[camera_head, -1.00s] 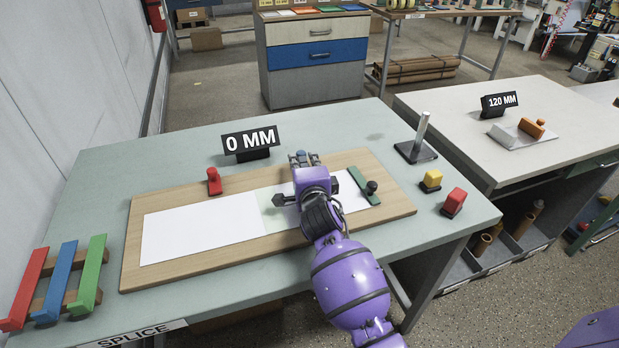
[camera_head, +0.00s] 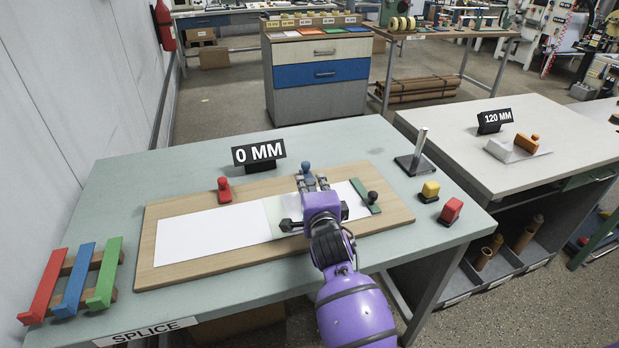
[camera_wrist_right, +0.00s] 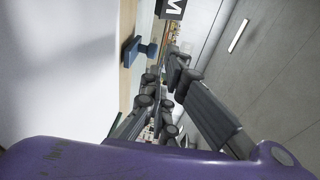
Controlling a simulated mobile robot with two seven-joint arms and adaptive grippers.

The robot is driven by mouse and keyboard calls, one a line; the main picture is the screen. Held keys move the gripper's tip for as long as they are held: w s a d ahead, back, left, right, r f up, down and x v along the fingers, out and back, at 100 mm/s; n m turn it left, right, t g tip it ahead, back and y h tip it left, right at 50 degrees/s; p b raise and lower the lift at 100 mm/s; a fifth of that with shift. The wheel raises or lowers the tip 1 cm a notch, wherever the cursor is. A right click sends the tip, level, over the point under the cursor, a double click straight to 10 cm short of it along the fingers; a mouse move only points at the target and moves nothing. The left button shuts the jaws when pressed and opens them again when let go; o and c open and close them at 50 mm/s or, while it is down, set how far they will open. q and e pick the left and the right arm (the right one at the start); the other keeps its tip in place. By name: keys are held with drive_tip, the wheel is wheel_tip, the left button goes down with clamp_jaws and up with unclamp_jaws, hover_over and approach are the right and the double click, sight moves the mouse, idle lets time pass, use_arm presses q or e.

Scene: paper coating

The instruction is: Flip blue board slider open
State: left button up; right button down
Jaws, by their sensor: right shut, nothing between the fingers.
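The blue slider (camera_head: 307,168) stands at the far edge of the wooden board (camera_head: 160,276), just beyond my right gripper (camera_head: 312,182) in the head view. It also shows in the wrist view (camera_wrist_right: 132,50), with a flat blue base and a knob, beside the fingers and apparently apart from them. My right gripper is shut and empty, over the board and pointing towards the far edge. My left gripper is not in view. The wrist covers part of the white paper (camera_head: 205,236).
A red slider (camera_head: 224,190) stands on the board's far edge. A green strip with a black knob (camera_head: 373,197) lies at the right. A 0 MM sign (camera_head: 259,153), a metal post (camera_head: 420,148), and yellow (camera_head: 429,191) and red (camera_head: 451,210) blocks are nearby.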

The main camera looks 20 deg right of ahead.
drive_tip(key=s, duration=0.5)
drive_tip(key=shift+s+a, duration=0.1)
drive_tip(key=shift+s+a+r, duration=0.15)
drive_tip(key=shift+s, duration=0.35)
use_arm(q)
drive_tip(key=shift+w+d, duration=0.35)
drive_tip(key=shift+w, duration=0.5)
use_arm(e)
drive_tip(key=shift+w, duration=0.1)
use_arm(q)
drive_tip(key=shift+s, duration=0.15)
